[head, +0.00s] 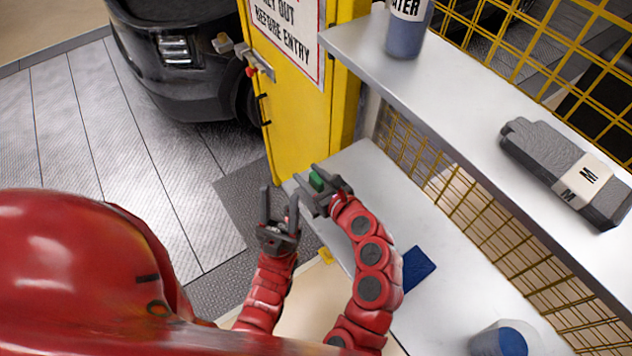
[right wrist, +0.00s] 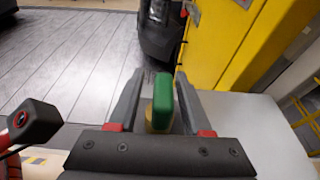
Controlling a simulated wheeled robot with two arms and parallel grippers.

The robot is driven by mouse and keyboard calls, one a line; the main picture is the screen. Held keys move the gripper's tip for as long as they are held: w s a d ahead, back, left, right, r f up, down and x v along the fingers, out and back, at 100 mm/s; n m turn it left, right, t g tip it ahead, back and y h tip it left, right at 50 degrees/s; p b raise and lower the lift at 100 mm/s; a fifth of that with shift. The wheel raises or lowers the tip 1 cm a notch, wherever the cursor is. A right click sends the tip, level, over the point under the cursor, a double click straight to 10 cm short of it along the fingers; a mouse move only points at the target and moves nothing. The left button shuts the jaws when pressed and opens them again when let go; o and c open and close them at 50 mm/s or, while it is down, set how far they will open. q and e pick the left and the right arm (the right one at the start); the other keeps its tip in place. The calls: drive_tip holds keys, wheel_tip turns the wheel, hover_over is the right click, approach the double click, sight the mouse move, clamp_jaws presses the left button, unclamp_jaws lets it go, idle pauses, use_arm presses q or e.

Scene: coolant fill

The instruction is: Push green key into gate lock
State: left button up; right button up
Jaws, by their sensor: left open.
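The green key (right wrist: 163,100) is between the fingers of my right gripper (right wrist: 158,80), close against the right-hand finger in the right wrist view. The key's shaft is mostly hidden. My left gripper (head: 279,207) is open and empty, just left of and below the right one. The yellow gate (head: 292,120) stands beyond both grippers, with a grey lock fitting (head: 259,65) on its left edge, apart from the key.
The upper shelf (head: 440,95) carries a bottle (head: 407,30) and a grey labelled container (head: 568,172). The lower shelf (head: 460,290) carries a blue pad (head: 416,267) and a blue-topped container (head: 500,340). A black car (head: 185,60) stands behind the gate.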

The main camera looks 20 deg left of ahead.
drive_tip(key=shift+c, duration=1.1)
drive_tip(key=shift+w+a+f, duration=0.15)
drive_tip(key=shift+w+f, duration=0.05)
drive_tip(key=shift+w, duration=0.1)
clamp_jaws()
drive_tip(key=shift+s, duration=0.1)
drive_tip(key=shift+r, duration=0.1)
